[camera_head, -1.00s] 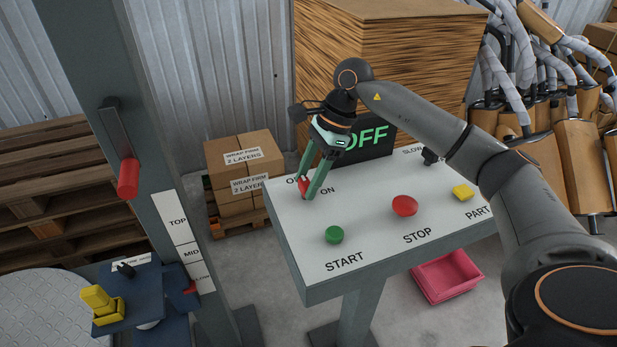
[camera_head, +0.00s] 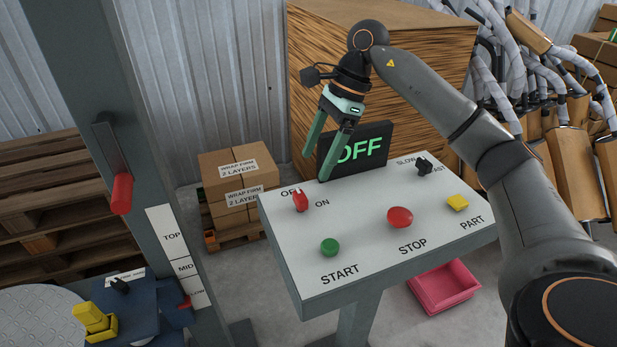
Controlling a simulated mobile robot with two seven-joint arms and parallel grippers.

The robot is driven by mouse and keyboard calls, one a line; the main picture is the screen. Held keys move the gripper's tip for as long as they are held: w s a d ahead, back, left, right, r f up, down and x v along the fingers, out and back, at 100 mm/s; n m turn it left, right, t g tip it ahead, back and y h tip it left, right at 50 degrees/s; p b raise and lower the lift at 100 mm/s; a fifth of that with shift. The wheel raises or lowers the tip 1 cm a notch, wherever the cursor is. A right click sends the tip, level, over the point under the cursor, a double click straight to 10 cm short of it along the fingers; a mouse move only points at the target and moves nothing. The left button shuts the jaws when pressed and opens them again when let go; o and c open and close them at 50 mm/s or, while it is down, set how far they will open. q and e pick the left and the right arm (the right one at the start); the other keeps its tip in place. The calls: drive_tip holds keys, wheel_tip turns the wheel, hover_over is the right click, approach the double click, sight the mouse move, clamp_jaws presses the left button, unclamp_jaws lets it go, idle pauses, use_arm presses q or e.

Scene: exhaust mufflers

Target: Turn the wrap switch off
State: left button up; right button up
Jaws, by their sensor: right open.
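The wrap switch, a red knob (camera_head: 300,200), sits at the back left of the sloped white control panel (camera_head: 365,250), between the OFF and ON labels. Its white mark points up and slightly left, toward the OFF label. The display (camera_head: 356,150) behind the panel reads OFF in green letters. My right gripper (camera_head: 315,168) is open and empty, with its green fingers above the back edge of the panel. It is apart from the red knob, up and to its right. My left gripper is not in view.
The panel also bears a green START button (camera_head: 330,247), a red STOP button (camera_head: 400,217), a yellow PART button (camera_head: 458,203) and a black SLOW/FAST knob (camera_head: 424,166). A grey column (camera_head: 100,110) stands at the left. A pink bin (camera_head: 444,288) lies below.

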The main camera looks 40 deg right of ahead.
drive_tip(key=v, duration=0.4)
idle(0.6)
